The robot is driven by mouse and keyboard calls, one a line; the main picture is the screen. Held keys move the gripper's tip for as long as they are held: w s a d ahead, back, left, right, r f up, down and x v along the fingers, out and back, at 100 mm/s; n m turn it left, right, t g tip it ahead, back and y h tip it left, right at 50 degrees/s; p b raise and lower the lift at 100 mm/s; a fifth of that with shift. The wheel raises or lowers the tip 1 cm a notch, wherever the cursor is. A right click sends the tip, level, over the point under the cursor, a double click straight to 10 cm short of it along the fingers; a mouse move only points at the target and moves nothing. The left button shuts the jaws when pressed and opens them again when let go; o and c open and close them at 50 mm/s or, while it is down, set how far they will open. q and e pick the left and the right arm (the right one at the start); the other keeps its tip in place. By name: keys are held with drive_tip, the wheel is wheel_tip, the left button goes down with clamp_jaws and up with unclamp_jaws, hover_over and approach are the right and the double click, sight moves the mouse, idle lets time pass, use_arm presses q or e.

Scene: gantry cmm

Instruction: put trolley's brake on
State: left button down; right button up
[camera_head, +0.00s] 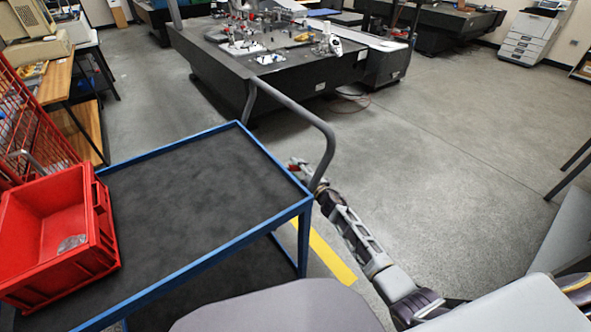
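The trolley (190,190) has a blue frame, a dark top shelf and a lower shelf, and fills the lower left. Its grey tube handle (325,130) rises at the right end. My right arm reaches up from the lower right, and its gripper (299,170) is at the right end of the trolley, by the foot of the handle and partly hidden behind it. I cannot tell whether it touches the trolley or whether its fingers are open. The trolley's wheels and brake do not show. My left gripper is out of view.
A red bin (103,225) stands on the trolley's left part. Red mesh (30,130) and a wooden-topped bench (55,80) are at the left. A dark table (215,65) with instruments stands behind. A yellow floor strip (332,258) runs beside the trolley.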

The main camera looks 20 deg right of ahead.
drive_tip(key=shift+s, duration=0.2)
drive_tip(key=v, duration=1.1)
drive_tip(key=shift+s+d, duration=0.15)
drive_tip(key=shift+s, duration=0.15)
idle(0.4)
drive_tip(key=shift+r, duration=0.1)
idle(0.7)
